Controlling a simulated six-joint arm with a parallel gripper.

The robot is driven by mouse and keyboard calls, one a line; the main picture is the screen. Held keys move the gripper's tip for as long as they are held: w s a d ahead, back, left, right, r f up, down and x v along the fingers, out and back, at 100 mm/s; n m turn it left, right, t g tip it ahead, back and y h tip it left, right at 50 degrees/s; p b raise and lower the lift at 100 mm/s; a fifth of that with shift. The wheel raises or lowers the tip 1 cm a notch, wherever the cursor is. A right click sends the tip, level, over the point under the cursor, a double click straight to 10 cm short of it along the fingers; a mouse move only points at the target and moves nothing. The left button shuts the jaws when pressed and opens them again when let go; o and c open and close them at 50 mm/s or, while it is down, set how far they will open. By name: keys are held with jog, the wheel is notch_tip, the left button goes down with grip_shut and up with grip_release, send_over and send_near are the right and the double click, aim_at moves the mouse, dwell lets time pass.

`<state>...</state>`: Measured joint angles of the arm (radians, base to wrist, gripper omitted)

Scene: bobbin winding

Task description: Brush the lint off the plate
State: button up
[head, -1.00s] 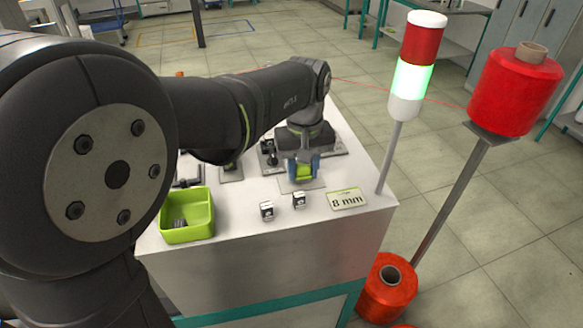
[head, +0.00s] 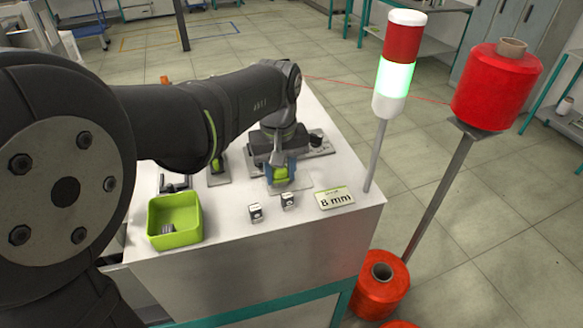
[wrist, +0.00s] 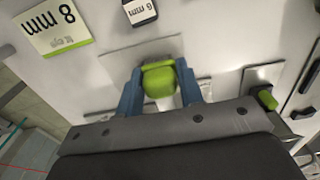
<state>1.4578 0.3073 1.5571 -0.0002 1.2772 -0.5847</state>
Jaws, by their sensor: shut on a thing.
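My gripper (head: 281,176) has blue fingers and is shut on a green block-like thing, which also shows between the fingers in the wrist view (wrist: 158,83). It may be the brush's handle; I see no bristles. The held thing is low over a thin grey plate (head: 300,184) on the white bench top. The plate also shows in the wrist view (wrist: 118,57), partly covered by the fingers and the held thing. I cannot tell whether the held thing touches it. I can make out no lint.
Two small labelled blocks (head: 255,213) (head: 288,201) and an "8 mm" card (head: 335,198) lie near the bench front. A green bin (head: 174,220) with small grey parts is at left. A signal tower (head: 394,80), lit green, and a red thread cone (head: 497,88) stand at right.

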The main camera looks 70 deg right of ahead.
jog(key=shift+w+a, duration=0.55)
jog(key=shift+w, duration=0.1)
jog(key=shift+w+r, duration=0.1)
jog(key=shift+r, duration=0.1)
jog(key=shift+a+r, duration=0.1)
jog(key=shift+r, duration=3.75)
jog(key=shift+f, duration=0.1)
